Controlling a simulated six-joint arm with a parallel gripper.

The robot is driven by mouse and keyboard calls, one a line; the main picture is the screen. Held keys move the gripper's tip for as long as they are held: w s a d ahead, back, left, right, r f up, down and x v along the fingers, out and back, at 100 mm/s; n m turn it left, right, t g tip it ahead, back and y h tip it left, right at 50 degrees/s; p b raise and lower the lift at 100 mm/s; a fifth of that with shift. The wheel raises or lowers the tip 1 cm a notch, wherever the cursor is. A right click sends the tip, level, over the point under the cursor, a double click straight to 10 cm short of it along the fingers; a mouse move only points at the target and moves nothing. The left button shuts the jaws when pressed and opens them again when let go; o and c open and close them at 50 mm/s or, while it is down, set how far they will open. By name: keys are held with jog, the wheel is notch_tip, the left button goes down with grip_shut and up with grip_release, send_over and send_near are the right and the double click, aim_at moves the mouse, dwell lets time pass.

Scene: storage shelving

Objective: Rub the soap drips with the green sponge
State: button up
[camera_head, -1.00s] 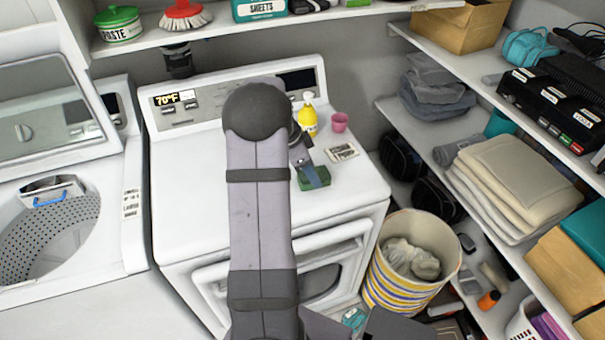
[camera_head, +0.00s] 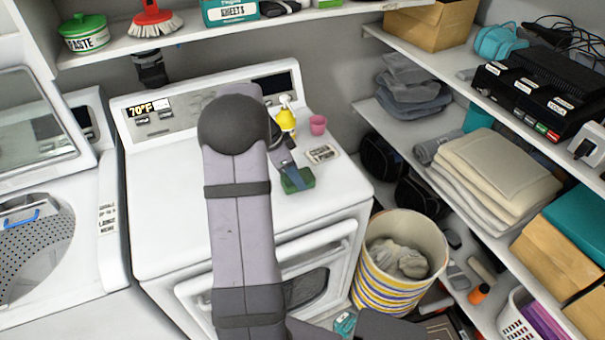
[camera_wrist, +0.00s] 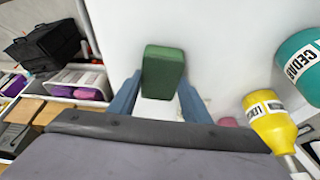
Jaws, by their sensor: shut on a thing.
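The green sponge (camera_head: 299,181) is at the right front part of the white dryer's top (camera_head: 180,200). My gripper (camera_head: 291,173) is shut on it, with one blue finger showing across the sponge. In the wrist view the sponge (camera_wrist: 164,72) sits between the two blue fingers of my gripper (camera_wrist: 157,92), over the white surface. I cannot tell whether the sponge touches the top. I cannot make out any soap drips; my arm hides part of the dryer top.
A yellow bottle (camera_head: 286,121), a pink cup (camera_head: 318,124) and a small labelled card (camera_head: 322,153) stand or lie behind the sponge. A striped basket (camera_head: 400,265) is right of the dryer. Loaded shelves (camera_head: 445,190) line the right wall.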

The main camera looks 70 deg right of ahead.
jog(key=shift+w+a+f+b, duration=0.1)
jog(key=shift+w+a+b, duration=0.85)
jog(key=shift+w+a, duration=1.3)
jog(key=p+v, duration=0.1)
jog(key=v, duration=0.2)
jog(key=shift+s+d, duration=0.15)
notch_tip(320, 180, up, 6)
jog(key=p, duration=0.3)
jog(key=shift+s+f, duration=0.1)
jog(key=shift+f, duration=0.15)
